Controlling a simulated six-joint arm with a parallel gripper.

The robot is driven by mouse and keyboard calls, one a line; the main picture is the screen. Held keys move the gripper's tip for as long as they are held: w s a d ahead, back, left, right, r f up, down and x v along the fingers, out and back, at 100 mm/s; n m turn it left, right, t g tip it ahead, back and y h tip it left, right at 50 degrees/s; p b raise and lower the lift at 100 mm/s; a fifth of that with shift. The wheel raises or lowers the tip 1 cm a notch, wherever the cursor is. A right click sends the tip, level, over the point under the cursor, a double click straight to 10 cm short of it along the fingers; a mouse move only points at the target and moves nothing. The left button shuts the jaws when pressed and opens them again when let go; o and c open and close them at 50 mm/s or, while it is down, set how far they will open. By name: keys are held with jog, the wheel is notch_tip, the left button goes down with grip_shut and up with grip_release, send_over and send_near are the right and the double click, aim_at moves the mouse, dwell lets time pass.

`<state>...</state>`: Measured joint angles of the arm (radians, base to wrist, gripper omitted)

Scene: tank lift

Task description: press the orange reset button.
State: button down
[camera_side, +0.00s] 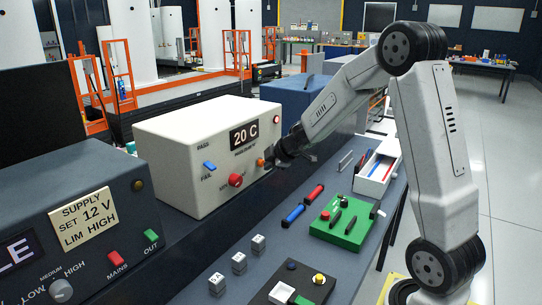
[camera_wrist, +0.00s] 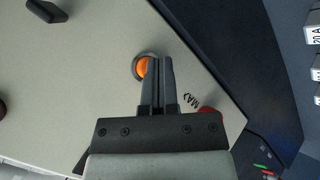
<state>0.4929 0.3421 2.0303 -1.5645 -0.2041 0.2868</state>
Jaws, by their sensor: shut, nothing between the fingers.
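The orange reset button (camera_side: 261,162) sits on the front panel of the white box (camera_side: 190,135), right of the red knob (camera_side: 236,180). In the wrist view the orange button (camera_wrist: 142,68) shows inside a grey ring, partly hidden by the left finger. My gripper (camera_wrist: 160,62) is shut and empty, its fingertips over the right part of the button. In the side view my gripper (camera_side: 272,158) is at the panel beside the button. I cannot tell whether the fingertips touch it.
A blue switch (camera_side: 209,165) and a display reading "20 C" (camera_side: 244,136) are on the same panel. A dark supply unit (camera_side: 70,230) stands at left.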

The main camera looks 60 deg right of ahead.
jog(key=shift+w, duration=0.5)
dwell(0.7)
jog(key=shift+s, duration=3.45)
jog(key=shift+a, duration=0.1)
jog(key=s+a+f+m+g, duration=0.2)
jog(key=s+a+m, duration=0.1)
jog(key=a, duration=0.4)
jog(key=s+a+f+m+g+y, duration=0.1)
jog(key=s+a+f+m+g, duration=0.1)
jog(key=s+a, duration=0.3)
jog(key=s+a+f+m+g, duration=0.2)
jog(key=s+a+m, duration=0.3)
jog(key=a, duration=0.4)
jog(key=shift+f+y, duration=0.25)
jog(key=shift+y, duration=0.15)
jog(key=shift+w, duration=0.1)
